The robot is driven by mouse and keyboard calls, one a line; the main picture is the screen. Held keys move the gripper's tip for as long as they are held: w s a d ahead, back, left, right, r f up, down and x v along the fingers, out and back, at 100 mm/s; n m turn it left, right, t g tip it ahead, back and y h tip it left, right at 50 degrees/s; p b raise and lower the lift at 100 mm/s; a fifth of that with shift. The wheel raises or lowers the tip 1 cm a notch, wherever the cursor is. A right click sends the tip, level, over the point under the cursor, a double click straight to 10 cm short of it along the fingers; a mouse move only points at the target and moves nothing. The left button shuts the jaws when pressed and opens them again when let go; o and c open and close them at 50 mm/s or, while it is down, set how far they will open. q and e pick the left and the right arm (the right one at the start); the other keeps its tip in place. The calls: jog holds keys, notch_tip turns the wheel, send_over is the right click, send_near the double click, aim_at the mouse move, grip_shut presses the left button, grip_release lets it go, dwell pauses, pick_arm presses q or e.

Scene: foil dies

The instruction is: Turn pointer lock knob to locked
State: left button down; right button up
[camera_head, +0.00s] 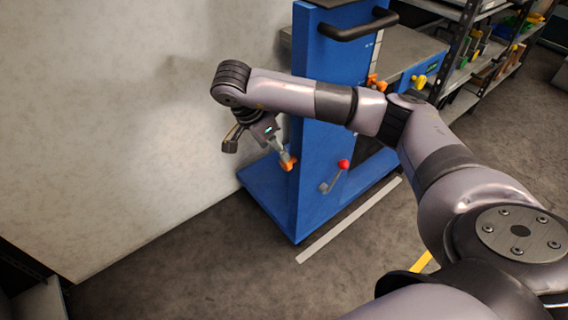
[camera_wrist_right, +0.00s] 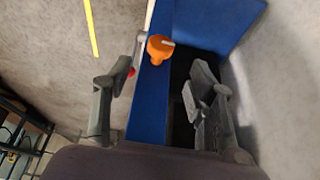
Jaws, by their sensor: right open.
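An orange knob (camera_head: 288,162) sits on the narrow edge of the blue machine column, low down. It also shows in the right wrist view (camera_wrist_right: 160,50), with a short pale mark on its upper right side. I take it for the pointer lock knob; no label is legible. My right gripper (camera_head: 257,149) is beside the column's left side, near this knob. In the right wrist view its two fingers (camera_wrist_right: 166,72) are spread wide, with the knob beyond the gap between them. Nothing is held, and I see no contact. My left gripper is not in view.
The blue machine (camera_head: 312,190) has a red-knobbed lever (camera_head: 343,164), a black handle (camera_head: 358,25), another orange part (camera_head: 375,82) and a yellow knob (camera_head: 418,81). A pale wall (camera_head: 130,110) stands close on the left. Shelves (camera_head: 480,60) stand behind. Floor is clear in front.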

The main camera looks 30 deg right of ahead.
aim_at(289, 162)
jog(key=b+x, duration=0.2)
jog(key=x, duration=0.6)
jog(key=shift+f, duration=0.15)
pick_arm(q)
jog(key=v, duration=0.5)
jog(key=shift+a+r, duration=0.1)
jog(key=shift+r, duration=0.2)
pick_arm(e)
jog(key=shift+c, duration=0.4)
jog(key=c, duration=1)
jog(key=shift+c, duration=0.2)
